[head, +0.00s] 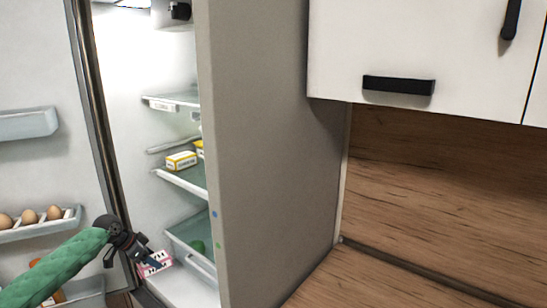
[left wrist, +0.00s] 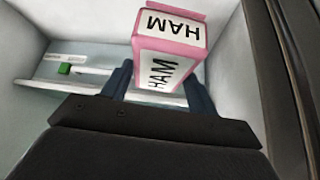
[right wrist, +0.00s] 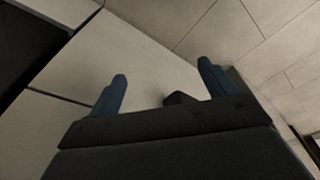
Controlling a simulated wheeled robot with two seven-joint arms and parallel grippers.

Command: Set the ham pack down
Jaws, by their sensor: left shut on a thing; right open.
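The ham pack (head: 155,263) is a small pink and white box low in the open fridge, near its front. It also shows close up in the left wrist view (left wrist: 170,45), with "HAM" on two faces. My left gripper (head: 146,258) is shut on it; its blue fingers stand on either side of the pack. Whether the pack touches the fridge floor I cannot tell. My right gripper (right wrist: 163,90) is open and empty, facing pale cabinet fronts and a tiled floor.
Inside the fridge a yellow and white box (head: 181,160) sits on a shelf above, and a clear drawer (head: 190,241) holds a green thing. The fridge door (head: 30,75) stands open at left with eggs (head: 30,216) in its rack. The fridge side wall (head: 265,150) is at right.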

